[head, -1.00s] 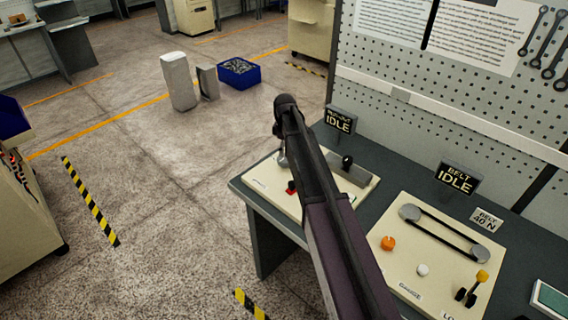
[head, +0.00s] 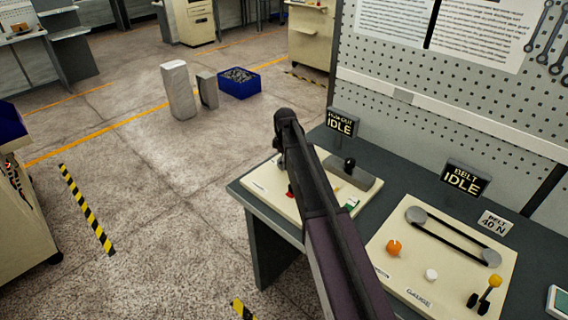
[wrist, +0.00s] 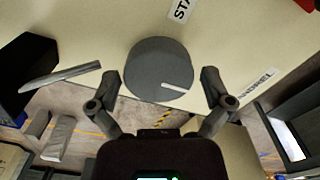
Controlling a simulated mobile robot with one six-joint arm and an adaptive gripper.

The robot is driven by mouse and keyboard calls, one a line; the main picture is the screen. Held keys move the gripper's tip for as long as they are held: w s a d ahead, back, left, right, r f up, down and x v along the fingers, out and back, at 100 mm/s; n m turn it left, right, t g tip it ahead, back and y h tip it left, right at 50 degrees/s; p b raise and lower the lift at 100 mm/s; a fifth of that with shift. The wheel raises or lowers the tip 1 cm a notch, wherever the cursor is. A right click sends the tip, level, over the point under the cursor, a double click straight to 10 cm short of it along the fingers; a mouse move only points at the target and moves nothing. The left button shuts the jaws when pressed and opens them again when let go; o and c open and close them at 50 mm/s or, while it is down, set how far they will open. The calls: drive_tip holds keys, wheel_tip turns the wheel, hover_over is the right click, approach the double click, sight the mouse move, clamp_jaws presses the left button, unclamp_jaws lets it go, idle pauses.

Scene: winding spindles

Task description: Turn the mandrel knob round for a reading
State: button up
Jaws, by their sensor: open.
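The mandrel knob (wrist: 158,66) is a round grey disc with a white line running from near its centre towards its right edge. It shows in the wrist view on a cream panel (wrist: 105,25), beside a label ending in "NDREL" (wrist: 256,85). My gripper (wrist: 160,80) is open, one finger on each side of the knob's near half, with visible gaps in the picture. I cannot tell whether the fingertips are level with the knob. In the head view my arm hides the knob and most of the gripper.
IDLE signs (head: 340,123) stand behind the panels. A grey pointed bar (wrist: 62,75) lies left of the knob.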

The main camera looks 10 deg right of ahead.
drive_tip(key=c, duration=0.9)
drive_tip(key=shift+a, duration=0.25)
drive_tip(key=shift+d, duration=0.2)
